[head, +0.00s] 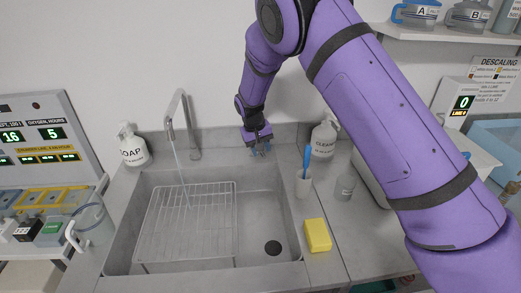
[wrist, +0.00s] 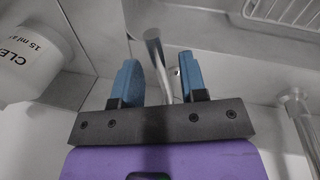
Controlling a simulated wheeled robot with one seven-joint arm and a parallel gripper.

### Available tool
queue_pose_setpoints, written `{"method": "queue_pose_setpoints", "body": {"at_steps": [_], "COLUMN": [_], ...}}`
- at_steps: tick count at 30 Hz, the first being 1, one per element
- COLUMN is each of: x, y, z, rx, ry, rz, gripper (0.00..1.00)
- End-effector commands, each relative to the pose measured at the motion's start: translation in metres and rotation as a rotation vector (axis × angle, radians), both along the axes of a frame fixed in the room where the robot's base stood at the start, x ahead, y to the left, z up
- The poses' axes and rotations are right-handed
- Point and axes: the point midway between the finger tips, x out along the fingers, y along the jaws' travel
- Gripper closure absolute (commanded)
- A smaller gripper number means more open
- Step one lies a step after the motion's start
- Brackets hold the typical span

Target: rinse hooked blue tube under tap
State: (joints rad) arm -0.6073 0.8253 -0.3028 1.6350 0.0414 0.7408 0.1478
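The arched metal tap (head: 181,105) stands behind the sink (head: 262,205), and a thin stream of water falls from its spout onto the wire rack. My gripper (head: 261,150) is at the back edge of the sink, right of the tap. In the wrist view its blue fingers (wrist: 160,78) are apart. A grey metal rod (wrist: 153,50), perhaps the tap's lever, stands between them with gaps showing on both sides. The tap's post (wrist: 300,115) is at the right of that view. I cannot pick out a hooked blue tube in either view.
A wire rack (head: 190,220) fills the sink's left part. A clear vessel (head: 95,225) is at the left.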

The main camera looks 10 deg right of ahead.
Motion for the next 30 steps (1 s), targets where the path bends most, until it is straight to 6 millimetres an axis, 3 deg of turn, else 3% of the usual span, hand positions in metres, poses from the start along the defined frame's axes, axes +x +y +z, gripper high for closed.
{"method": "queue_pose_setpoints", "body": {"at_steps": [15,21,30], "x": [-0.003,-0.004,-0.004], "y": [0.017,0.019,0.020], "z": [0.085,0.099,0.100], "rx": [0.002,0.001,0.000], "ry": [-0.002,-0.001,0.000], "rz": [0.002,0.000,0.000], "gripper": [0.61,0.61,0.61]}}
